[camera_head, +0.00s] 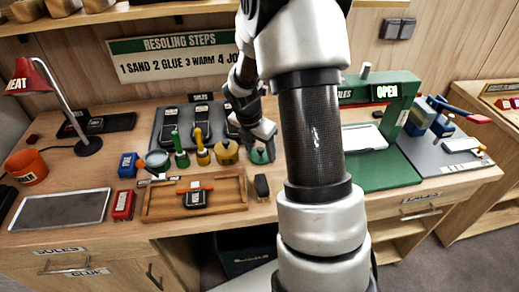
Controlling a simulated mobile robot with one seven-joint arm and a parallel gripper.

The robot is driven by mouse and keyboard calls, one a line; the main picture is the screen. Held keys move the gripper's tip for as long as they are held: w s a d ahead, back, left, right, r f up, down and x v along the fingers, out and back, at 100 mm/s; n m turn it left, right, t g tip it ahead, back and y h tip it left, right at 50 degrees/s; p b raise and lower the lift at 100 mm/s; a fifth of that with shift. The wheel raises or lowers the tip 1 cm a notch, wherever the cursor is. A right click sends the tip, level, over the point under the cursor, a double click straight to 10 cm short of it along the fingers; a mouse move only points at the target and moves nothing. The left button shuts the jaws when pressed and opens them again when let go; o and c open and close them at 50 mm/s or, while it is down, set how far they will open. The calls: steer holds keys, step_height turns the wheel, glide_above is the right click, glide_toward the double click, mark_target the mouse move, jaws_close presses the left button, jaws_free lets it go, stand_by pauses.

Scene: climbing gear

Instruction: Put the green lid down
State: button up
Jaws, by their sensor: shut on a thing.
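The green lid (261,157) is a small dark green round piece at the right end of the row of pots, near the back of the workbench (130,166). My gripper (263,144) comes down from above and is shut on the top of the lid. Its fingers hide part of the lid's top. At this size I cannot tell whether the lid touches anything beneath it.
A yellow pot (226,154) stands close on the left, with yellow (203,157) and green (182,159) bottles beyond. A wooden tray (233,189) and dark block (262,187) lie in front. A green press (407,110) stands right, partly behind my arm.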

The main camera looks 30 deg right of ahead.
steer(key=o, duration=1)
steer(key=shift+f, duration=0.15)
